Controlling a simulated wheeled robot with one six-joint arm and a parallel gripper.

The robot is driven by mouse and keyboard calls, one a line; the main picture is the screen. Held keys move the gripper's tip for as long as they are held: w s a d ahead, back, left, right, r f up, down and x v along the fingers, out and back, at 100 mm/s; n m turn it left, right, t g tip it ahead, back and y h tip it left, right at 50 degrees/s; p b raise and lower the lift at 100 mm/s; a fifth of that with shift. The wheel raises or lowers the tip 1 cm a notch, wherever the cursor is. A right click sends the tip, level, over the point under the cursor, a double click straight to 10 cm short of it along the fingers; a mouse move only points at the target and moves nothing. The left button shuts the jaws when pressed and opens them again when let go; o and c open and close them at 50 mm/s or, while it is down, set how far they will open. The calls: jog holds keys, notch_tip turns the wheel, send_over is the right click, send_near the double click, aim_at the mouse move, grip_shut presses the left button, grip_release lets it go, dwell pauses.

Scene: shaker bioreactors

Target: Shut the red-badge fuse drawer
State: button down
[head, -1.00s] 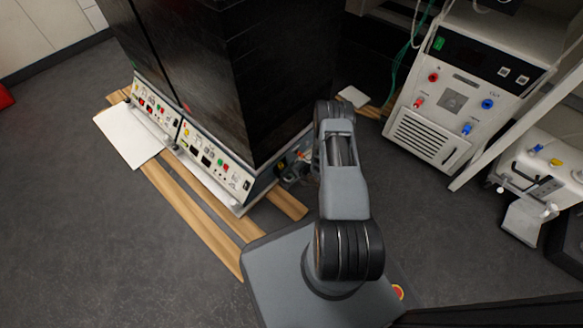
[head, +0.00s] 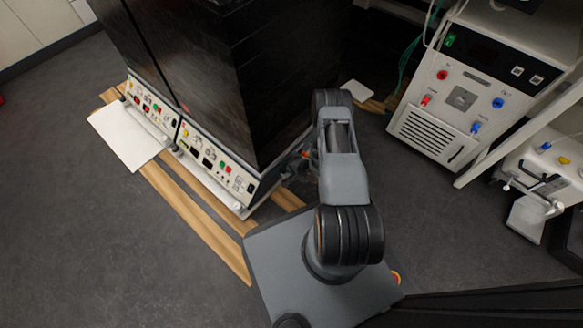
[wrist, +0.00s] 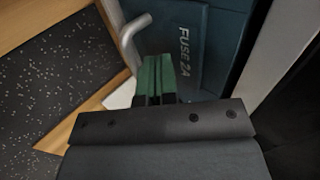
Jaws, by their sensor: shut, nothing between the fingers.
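In the wrist view, my gripper (wrist: 158,76) has its green fingers together with nothing between them. Just beyond the fingertips is a dark blue panel (wrist: 210,40) with raised lettering "FUSE 2A". Whether the fingers touch it cannot be told. A grey bar-like handle (wrist: 130,32) stands out at the panel's left side. No red badge shows on the panel, and I cannot tell how far any drawer stands out. In the head view, my arm hides the gripper beside the black cabinet (head: 250,90).
The black cabinet has white control panels (head: 215,165) low on its front and stands over wooden strips (head: 200,215). A white plate (head: 125,138) lies at its left. A white machine (head: 440,125) stands at the right. Grey floor (head: 80,240) is clear at lower left.

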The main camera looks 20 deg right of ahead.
jog(key=s+f+p+v, duration=0.1)
jog(key=p+v, duration=0.3)
jog(key=v, duration=0.8)
jog(key=shift+s+d+f+p, duration=0.15)
jog(key=shift+s+d+p, duration=0.05)
jog(key=shift+d+p, duration=0.25)
